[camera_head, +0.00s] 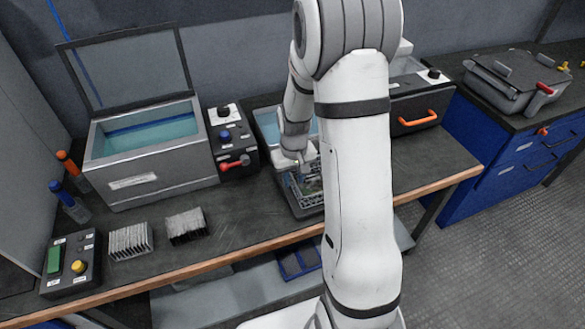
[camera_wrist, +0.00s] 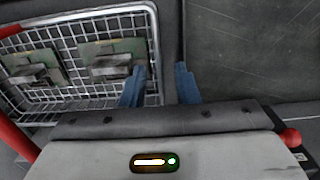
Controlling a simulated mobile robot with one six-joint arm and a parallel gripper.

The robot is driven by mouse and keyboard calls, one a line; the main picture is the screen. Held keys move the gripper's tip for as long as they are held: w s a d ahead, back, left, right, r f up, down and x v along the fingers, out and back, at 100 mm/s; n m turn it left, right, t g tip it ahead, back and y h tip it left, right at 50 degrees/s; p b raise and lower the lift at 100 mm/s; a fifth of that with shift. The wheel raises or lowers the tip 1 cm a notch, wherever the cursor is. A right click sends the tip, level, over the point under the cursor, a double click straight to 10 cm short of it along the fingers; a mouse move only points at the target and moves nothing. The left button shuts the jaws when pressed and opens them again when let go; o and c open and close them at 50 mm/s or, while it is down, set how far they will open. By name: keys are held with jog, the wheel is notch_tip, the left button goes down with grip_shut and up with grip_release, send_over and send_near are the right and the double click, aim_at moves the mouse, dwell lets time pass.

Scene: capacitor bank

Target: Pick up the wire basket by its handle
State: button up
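The wire basket (camera_wrist: 84,102) holds two green circuit boards with grey parts and fills the upper left of the wrist view. In the head view the basket (camera_head: 309,184) sits on the bench, partly hidden by my arm. Red bar pieces (camera_wrist: 12,31) show at the left of the wrist view; I cannot tell if they are its handle. My gripper (camera_wrist: 160,86) is open, with two blue fingers apart. The left finger overlaps the basket's right side and the right finger is past its rim. Nothing is visibly held. In the head view my gripper (camera_head: 296,160) is over the basket.
An open-lidded tank of blue liquid (camera_head: 150,133) stands left, beside a control box with a red lever (camera_head: 234,163). Another liquid tank (camera_head: 268,122) is behind the basket. Finned blocks (camera_head: 130,241) and a button box (camera_head: 70,262) are at the front left. An orange handle (camera_head: 417,118) is right.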

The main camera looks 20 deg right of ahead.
jog(key=shift+f, duration=1.15)
grip_shut()
jog(key=shift+r, duration=0.15)
jog(key=shift+r+p, duration=3.35)
jog(key=shift+r, duration=1.55)
